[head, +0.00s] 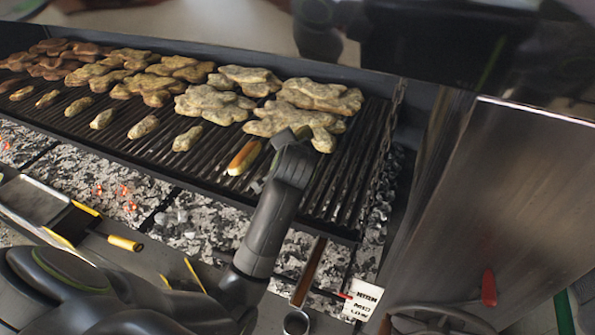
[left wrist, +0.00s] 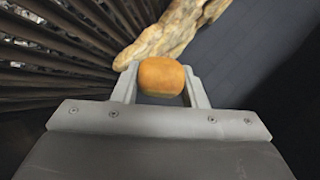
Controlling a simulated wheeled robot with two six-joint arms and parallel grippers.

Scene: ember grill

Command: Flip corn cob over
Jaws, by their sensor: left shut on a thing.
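The corn cob (head: 244,157) is a short, smooth yellow-orange piece at the right end of a row of small pieces on the grill. My left gripper (head: 268,160) reaches over the grill from the front and is shut on it. In the left wrist view the cob (left wrist: 161,77) shows as a rounded orange end between the two fingers (left wrist: 160,88). Its far part is hidden there. My right gripper is out of view.
Large browned slabs (head: 215,104) lie behind the row, and one (left wrist: 165,32) is close beyond the fingers. The dark grill bars (head: 320,185) are bare to the right. Ash and embers (head: 105,180) lie in front. A steel panel (head: 500,200) stands at right.

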